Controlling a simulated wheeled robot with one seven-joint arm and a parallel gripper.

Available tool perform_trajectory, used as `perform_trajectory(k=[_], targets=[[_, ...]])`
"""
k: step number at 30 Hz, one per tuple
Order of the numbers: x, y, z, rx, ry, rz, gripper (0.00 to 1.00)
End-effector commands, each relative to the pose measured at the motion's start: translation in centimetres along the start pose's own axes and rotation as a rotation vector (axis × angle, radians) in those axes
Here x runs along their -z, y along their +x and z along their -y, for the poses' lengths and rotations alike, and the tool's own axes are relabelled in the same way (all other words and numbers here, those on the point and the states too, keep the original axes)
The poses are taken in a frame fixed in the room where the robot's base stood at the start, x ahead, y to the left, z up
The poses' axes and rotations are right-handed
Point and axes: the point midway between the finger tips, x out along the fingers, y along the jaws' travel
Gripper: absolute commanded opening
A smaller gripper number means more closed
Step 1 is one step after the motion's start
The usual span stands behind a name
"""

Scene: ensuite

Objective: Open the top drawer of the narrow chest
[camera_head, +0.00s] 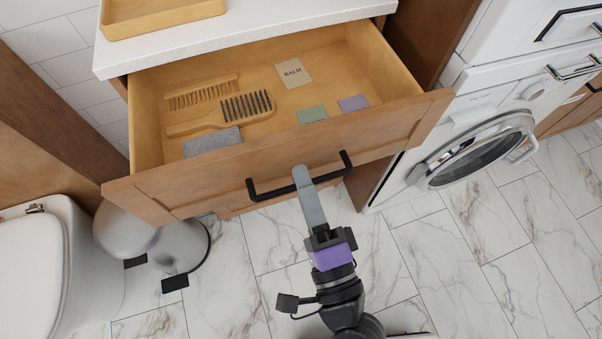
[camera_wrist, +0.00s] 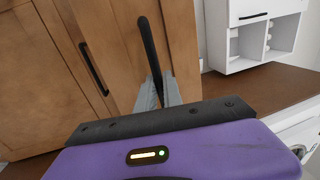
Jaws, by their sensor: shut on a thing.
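The wooden top drawer (camera_head: 278,158) of the narrow chest is pulled well out in the head view, with its inside open to sight. Its black bar handle (camera_head: 262,192) runs across the front panel. My gripper (camera_head: 302,174) is shut on this handle near its middle, with its grey fingers reaching up from below. In the wrist view the handle (camera_wrist: 148,42) runs down between the grey fingertips (camera_wrist: 158,92). The chest's white top (camera_head: 240,36) is above and behind the drawer.
In the drawer lie a comb (camera_head: 202,93), a brush (camera_head: 222,112), a grey cloth (camera_head: 212,142) and small packets. A wooden tray (camera_head: 160,16) rests on the top. A bin (camera_head: 150,235) and toilet (camera_head: 35,260) stand left, a washing machine (camera_head: 470,150) right. Marble floor (camera_head: 430,260) is clear at right.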

Motion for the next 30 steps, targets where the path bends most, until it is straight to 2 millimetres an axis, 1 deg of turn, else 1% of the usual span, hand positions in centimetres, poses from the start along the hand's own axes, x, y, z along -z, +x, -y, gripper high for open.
perform_trajectory(k=[6,7,8,9,16,19,23,30], targets=[[0.0,0.0,-0.1,-0.002,0.000,0.000,0.00],[0.0,0.0,-0.1,-0.002,0.000,0.000,0.13],[0.0,0.0,-0.1,-0.003,0.000,0.000,0.19],[0.0,0.0,-0.1,-0.002,0.000,0.000,0.20],[0.0,0.0,-0.1,-0.001,0.000,0.000,0.20],[0.0,-0.3,-0.1,-0.002,0.000,0.001,0.20],[-0.1,-1.8,-0.3,-0.004,-0.001,0.003,0.20],[-0.1,-5.7,-0.3,-0.004,-0.002,0.004,0.20]])
